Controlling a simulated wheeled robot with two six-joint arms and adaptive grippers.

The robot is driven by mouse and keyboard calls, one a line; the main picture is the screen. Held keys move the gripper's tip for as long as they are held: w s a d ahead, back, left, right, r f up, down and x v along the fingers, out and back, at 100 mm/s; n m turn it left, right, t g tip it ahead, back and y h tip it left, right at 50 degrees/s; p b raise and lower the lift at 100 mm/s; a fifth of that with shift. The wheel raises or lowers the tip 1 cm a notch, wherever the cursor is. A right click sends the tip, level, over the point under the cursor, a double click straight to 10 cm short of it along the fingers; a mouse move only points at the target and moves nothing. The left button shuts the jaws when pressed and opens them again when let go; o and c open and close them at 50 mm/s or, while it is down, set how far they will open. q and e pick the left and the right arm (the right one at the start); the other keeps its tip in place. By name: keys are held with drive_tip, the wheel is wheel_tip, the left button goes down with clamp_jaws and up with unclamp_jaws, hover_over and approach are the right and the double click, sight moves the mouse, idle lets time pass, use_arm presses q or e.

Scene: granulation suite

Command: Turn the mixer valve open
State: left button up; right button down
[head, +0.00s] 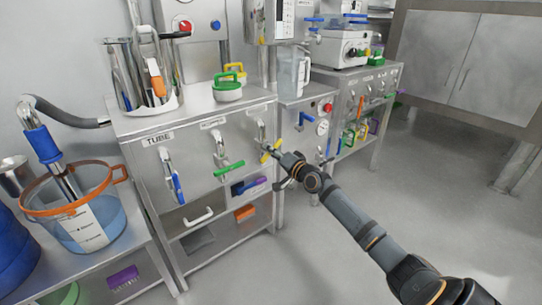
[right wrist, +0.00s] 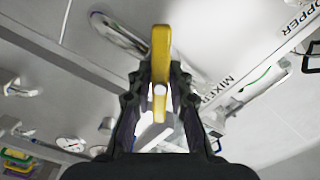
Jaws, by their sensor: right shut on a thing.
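The mixer valve has a yellow handle (head: 265,157) on the steel cabinet front, at the right end of a row of valves. My right gripper (head: 277,154) reaches it from the lower right. In the right wrist view the yellow handle (right wrist: 161,45) stands between the two fingers (right wrist: 160,90), which are shut on it. The MIXER label (right wrist: 216,90) shows beside it, partly covered by a finger. The handle looks tilted in the head view; its exact angle is hard to tell. My left gripper is not in view.
A green-handled valve (head: 229,168) and a blue-handled valve (head: 174,188) are to the left on the same cabinet. A bucket with an orange rim (head: 35,213) stands at left. Another bench with handles (head: 380,78) is behind at right. The floor (head: 440,190) at right is clear.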

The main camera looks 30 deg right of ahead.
drive_tip(key=n+b, duration=0.1)
drive_tip(key=n, duration=0.1)
drive_tip(key=n+b, duration=0.1)
drive_tip(key=n, duration=0.1)
drive_tip(key=n+b, duration=0.2)
drive_tip(key=shift+f+n, duration=0.25)
drive_tip(key=shift+n, duration=0.05)
drive_tip(key=n+b, duration=0.1)
drive_tip(key=n, duration=0.2)
drive_tip(key=shift+b, duration=0.3)
drive_tip(key=shift+r+n+b, duration=0.15)
drive_tip(key=shift+n+b, duration=0.3)
drive_tip(key=shift+n, duration=0.35)
drive_tip(key=c, duration=1.2)
unclamp_jaws()
drive_tip(key=shift+r, duration=0.1)
